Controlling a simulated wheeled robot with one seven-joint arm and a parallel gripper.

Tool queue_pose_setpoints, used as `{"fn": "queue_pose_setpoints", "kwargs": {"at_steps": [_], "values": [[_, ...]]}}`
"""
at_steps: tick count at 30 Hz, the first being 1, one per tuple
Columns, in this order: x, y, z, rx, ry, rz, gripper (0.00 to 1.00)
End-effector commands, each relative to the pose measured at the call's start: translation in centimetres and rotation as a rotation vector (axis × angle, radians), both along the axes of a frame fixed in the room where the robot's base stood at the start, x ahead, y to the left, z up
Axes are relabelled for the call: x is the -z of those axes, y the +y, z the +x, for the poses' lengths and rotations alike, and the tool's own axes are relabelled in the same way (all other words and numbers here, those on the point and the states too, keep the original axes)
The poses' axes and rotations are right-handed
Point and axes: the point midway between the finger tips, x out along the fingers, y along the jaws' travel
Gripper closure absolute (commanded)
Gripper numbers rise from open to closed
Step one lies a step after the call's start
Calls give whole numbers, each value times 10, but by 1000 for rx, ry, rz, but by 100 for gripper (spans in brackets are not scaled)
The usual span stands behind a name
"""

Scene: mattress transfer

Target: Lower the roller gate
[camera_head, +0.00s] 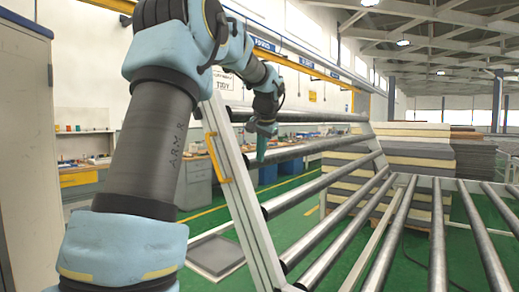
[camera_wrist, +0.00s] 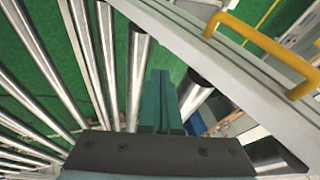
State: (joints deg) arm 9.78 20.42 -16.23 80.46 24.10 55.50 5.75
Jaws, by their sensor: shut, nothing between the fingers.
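The roller gate (camera_head: 243,190) stands raised and tilted in the head view, with a pale side rail and several grey metal rollers. A yellow handle (camera_head: 213,160) is fixed to the outer side of its left rail. In the wrist view the gate's rail (camera_wrist: 215,65) crosses the upper right with the yellow handle (camera_wrist: 262,45) on it. My gripper (camera_head: 261,157) points down near the upper rollers, to the right of the handle. Its teal fingers (camera_wrist: 160,80) are together and empty, apart from the handle. Whether they touch a roller, I cannot tell.
A flat roller conveyor (camera_head: 440,235) extends to the right of the gate. Stacked mattresses (camera_head: 415,150) stand behind it. A grey cabinet (camera_head: 25,150) is at the far left, and workbenches (camera_head: 85,175) line the wall. Green floor (camera_head: 205,225) shows left of the gate.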

Motion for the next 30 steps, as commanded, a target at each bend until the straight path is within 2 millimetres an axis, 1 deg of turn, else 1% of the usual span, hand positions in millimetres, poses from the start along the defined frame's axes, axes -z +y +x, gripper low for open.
{"fn": "queue_pose_setpoints", "kwargs": {"at_steps": [1, 6, 8, 9, 12, 17, 30], "values": [[9, 1, 5, 0, 5, 2, 100], [39, 2, 23, 0, 4, 0, 100], [50, 3, 28, 0, 5, 0, 100], [52, 7, 32, -2, 2, -1, 100], [57, 18, 42, -3, 1, -2, 100], [65, 27, 51, -1, 1, -2, 100], [68, 29, 53, 0, 0, -2, 100]]}}
